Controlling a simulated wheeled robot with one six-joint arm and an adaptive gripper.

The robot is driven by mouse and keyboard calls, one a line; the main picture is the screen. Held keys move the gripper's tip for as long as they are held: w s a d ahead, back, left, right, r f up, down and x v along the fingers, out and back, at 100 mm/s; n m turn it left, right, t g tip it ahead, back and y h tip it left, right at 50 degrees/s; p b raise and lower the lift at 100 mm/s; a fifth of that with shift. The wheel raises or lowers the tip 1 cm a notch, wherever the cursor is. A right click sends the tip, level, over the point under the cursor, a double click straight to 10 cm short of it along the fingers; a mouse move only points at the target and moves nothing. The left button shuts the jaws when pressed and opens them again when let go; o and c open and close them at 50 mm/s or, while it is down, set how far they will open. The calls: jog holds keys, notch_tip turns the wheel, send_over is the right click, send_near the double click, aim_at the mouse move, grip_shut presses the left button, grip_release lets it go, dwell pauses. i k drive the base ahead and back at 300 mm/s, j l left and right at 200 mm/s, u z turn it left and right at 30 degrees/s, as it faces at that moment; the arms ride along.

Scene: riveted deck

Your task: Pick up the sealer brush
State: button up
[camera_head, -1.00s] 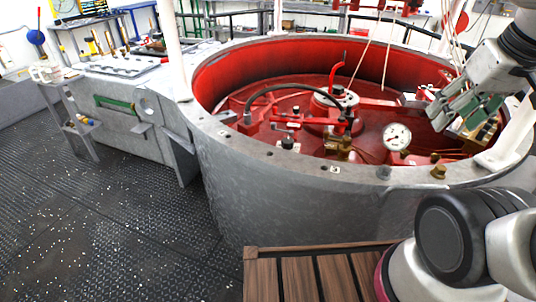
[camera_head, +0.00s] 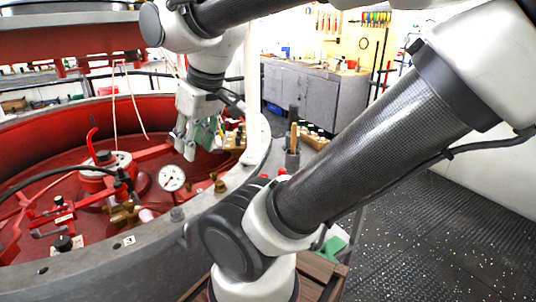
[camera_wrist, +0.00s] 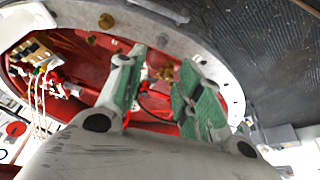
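My gripper (camera_head: 194,140) hangs over the right side of the large round red-lined tank in the head view. In the wrist view my gripper (camera_wrist: 161,66) has its two green-padded fingers apart with nothing between them. A wooden-handled tool (camera_head: 294,136) stands upright in a small dark grey cup (camera_head: 292,160) on the ledge right of the tank. It may be the sealer brush, but its lower end is hidden in the cup. My gripper is to the left of it, apart from it.
A pressure gauge (camera_head: 171,178) and brass fittings sit near the tank's grey rim (camera_head: 135,240). A wooden block with several pieces (camera_head: 312,138) is behind the cup. A grey cabinet (camera_head: 318,95) stands at the back. The deck floor (camera_head: 450,230) at right is clear.

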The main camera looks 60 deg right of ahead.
aim_at(294, 131)
jog(key=z, duration=1.7)
jog(key=k+j+u, duration=0.25)
jog(key=j+u, duration=0.25)
jog(key=k+j+u, duration=0.2)
jog(key=j, duration=0.15)
jog(key=i, duration=0.05)
